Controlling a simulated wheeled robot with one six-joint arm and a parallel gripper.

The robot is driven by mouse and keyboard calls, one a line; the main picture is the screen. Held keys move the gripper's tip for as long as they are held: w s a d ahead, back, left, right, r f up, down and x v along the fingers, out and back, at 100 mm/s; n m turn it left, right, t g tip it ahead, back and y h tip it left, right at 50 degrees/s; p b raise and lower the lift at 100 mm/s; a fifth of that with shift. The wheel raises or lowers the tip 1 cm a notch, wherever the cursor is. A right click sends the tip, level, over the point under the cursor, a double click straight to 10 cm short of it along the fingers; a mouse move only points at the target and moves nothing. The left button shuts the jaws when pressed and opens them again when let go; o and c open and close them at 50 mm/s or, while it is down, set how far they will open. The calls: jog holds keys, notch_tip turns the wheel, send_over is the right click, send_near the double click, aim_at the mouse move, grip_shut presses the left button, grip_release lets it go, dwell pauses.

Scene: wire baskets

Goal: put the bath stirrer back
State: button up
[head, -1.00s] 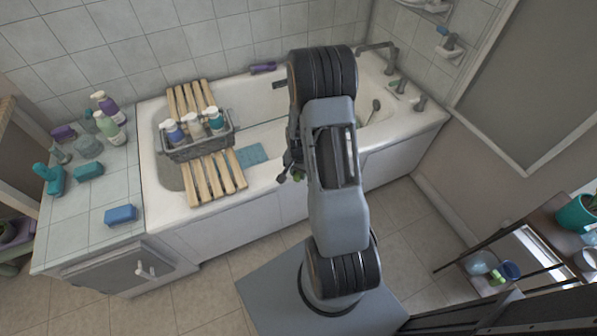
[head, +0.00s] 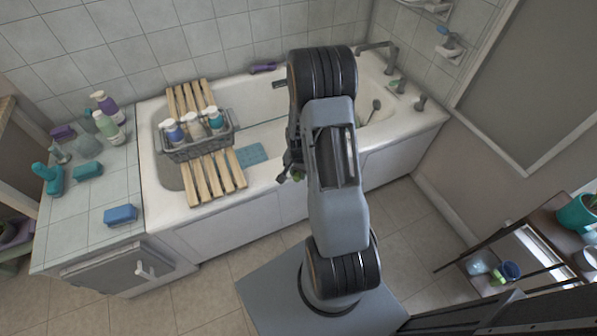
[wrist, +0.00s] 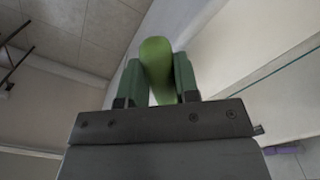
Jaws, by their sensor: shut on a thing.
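My gripper (wrist: 157,78) is shut on a green, rounded, paddle-like thing, the bath stirrer (wrist: 156,62), which stands between its two fingers in the wrist view. Only one end of it shows there. In the head view my arm hides most of the gripper; a small bit of green (head: 298,176) shows beside the arm at the bath's front rim. The rest of the stirrer is hidden.
A white bathtub (head: 265,195) runs along the tiled wall. A slatted wooden rack (head: 215,180) lies across it, bearing a grey wire basket (head: 205,149) with several bottles. The tiled counter (head: 75,215) holds bottles and sponges. A shelf (head: 540,225) stands at right.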

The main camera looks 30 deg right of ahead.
jog(key=shift+f+b, duration=0.4)
jog(key=shift+f, duration=0.1)
dwell(0.4)
jog(key=o, duration=1)
jog(key=shift+r, duration=0.2)
jog(key=shift+r+p, duration=3.05)
jog(key=shift+r, duration=0.8)
notch_tip(320, 180, up, 14)
jog(key=shift+f+p, duration=0.1)
jog(key=shift+p, duration=0.8)
